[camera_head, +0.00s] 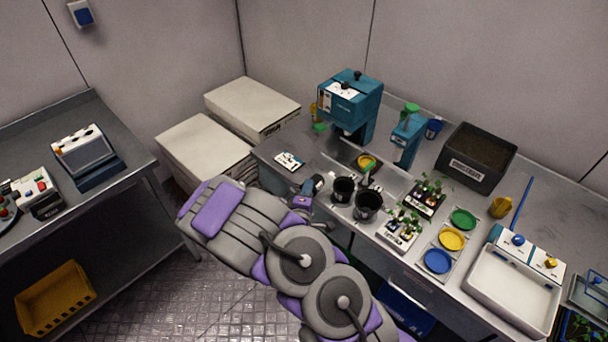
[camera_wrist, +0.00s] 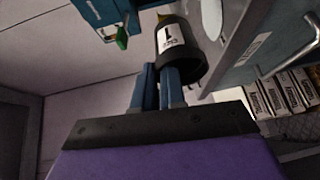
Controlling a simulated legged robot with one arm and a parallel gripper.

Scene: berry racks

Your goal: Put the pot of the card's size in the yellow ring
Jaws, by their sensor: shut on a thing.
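My gripper (camera_wrist: 158,88) is shut on a black pot (camera_wrist: 180,52) with a white label; the label's large mark looks like an L, but the small print is unreadable. In the head view my gripper (camera_head: 316,186) is at the left side of this pot (camera_head: 343,189), at the bench's front edge. A second black pot (camera_head: 368,206) stands just right of it. A white card (camera_head: 289,161) with dark markings lies on the bench at left; its size mark is too small to read. The yellow ring (camera_head: 452,239) lies between the green ring (camera_head: 464,219) and the blue ring (camera_head: 438,261).
Seedling trays (camera_head: 398,232) stand between the pots and the rings. A teal machine (camera_head: 350,102) and a smaller teal dispenser (camera_head: 408,138) stand behind. A dark soil bin (camera_head: 476,158) is at the back right, and a white basin (camera_head: 512,290) is right of the rings.

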